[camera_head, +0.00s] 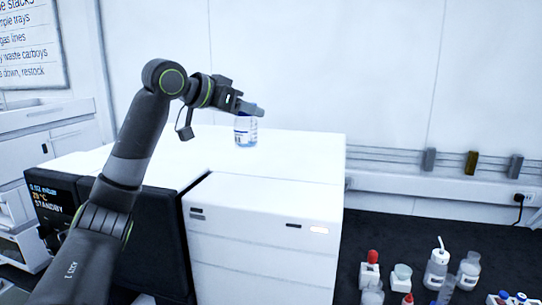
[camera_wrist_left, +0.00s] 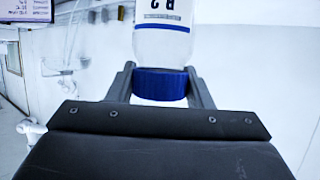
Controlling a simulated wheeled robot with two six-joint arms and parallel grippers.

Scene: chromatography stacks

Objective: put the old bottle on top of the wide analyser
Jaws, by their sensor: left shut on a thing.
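The bottle (camera_head: 245,131) is clear with a white and blue label. In the left wrist view the bottle (camera_wrist_left: 163,40) shows its blue cap (camera_wrist_left: 160,84) between the two fingers. My left gripper (camera_head: 248,109) is shut on it at the cap and holds it upright. The wide analyser (camera_head: 300,155) is a large white unit with a flat top and a dark display panel at its left front. The bottle is over the back part of this top; I cannot tell whether its base touches. My right gripper is not in view.
A dark bench at the right holds several small bottles and vials, including a red-capped one (camera_head: 371,268) and a wash bottle (camera_head: 436,266). A rail with sockets (camera_head: 400,160) runs along the back wall. The analyser top right of the bottle is clear.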

